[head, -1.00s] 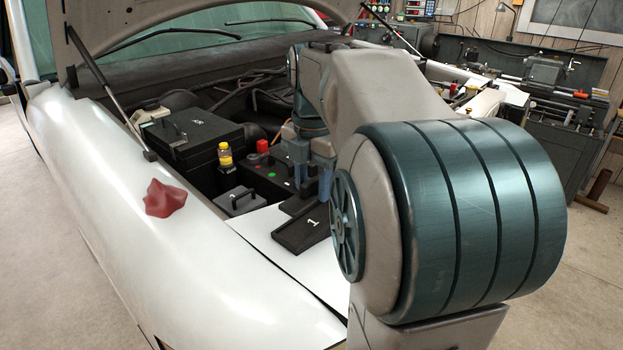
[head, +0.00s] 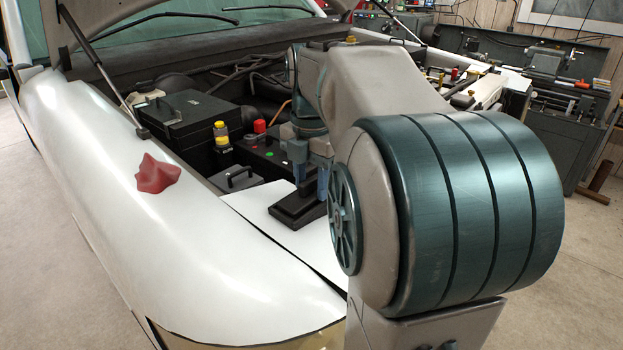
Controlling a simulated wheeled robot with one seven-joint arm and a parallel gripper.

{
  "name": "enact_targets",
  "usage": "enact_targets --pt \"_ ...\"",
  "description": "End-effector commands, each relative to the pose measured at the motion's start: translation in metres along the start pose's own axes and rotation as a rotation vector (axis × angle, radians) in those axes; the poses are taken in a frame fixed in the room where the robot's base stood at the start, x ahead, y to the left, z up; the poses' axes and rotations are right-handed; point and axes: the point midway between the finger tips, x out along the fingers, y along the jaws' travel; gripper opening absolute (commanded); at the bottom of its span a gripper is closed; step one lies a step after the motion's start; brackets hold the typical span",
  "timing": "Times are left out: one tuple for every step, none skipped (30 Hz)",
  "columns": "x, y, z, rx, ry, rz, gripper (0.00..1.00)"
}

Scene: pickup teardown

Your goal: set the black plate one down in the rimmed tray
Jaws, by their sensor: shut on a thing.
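The black plate (head: 296,211) is a dark slab over the white surface at the front of the open engine bay. Its number is not readable now. My gripper (head: 311,183) points down with its blue-grey fingers at the plate and is shut on it. My own arm hides the right side of the gripper and of the plate. I cannot tell whether the plate touches the white surface or hangs just above it.
A black box (head: 192,123), a yellow-capped bottle (head: 221,137), a red cap (head: 259,126) and a small handled block (head: 236,179) stand behind and left of the plate. A red cloth (head: 158,172) lies on the white fender (head: 90,150). The white panel (head: 262,205) beside the plate is bare.

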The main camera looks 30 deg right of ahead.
Motion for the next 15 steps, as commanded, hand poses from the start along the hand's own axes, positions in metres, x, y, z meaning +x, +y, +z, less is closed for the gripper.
enact_targets --pt "-0.0006 0.0000 0.0000 0.000 0.000 0.000 0.14" --pt "-0.0005 0.0000 0.0000 0.000 0.000 0.000 0.14" --pt "-0.0005 0.0000 0.0001 0.000 0.000 0.000 0.14" --pt "-0.0005 0.0000 0.0001 0.000 0.000 0.000 0.14" --pt "-0.0005 0.0000 0.0001 0.000 0.000 0.000 0.14" --pt "-0.0005 0.0001 0.0001 0.000 0.000 0.000 0.48" --pt "-0.0005 0.0000 0.0001 0.000 0.000 0.000 0.56" --pt "-0.0005 0.0000 0.0001 0.000 0.000 0.000 0.64" --pt "-0.0005 0.0000 0.0001 0.000 0.000 0.000 0.65" --pt "-0.0005 0.0000 0.0001 0.000 0.000 0.000 0.65" --pt "-0.0005 0.0000 0.0001 0.000 0.000 0.000 0.65" --pt "-0.0005 0.0000 0.0001 0.000 0.000 0.000 0.65" --pt "-0.0005 0.0000 0.0001 0.000 0.000 0.000 0.65" --pt "-0.0005 0.0000 0.0001 0.000 0.000 0.000 0.65" --pt "-0.0003 0.0000 0.0001 0.000 0.000 0.000 0.65"
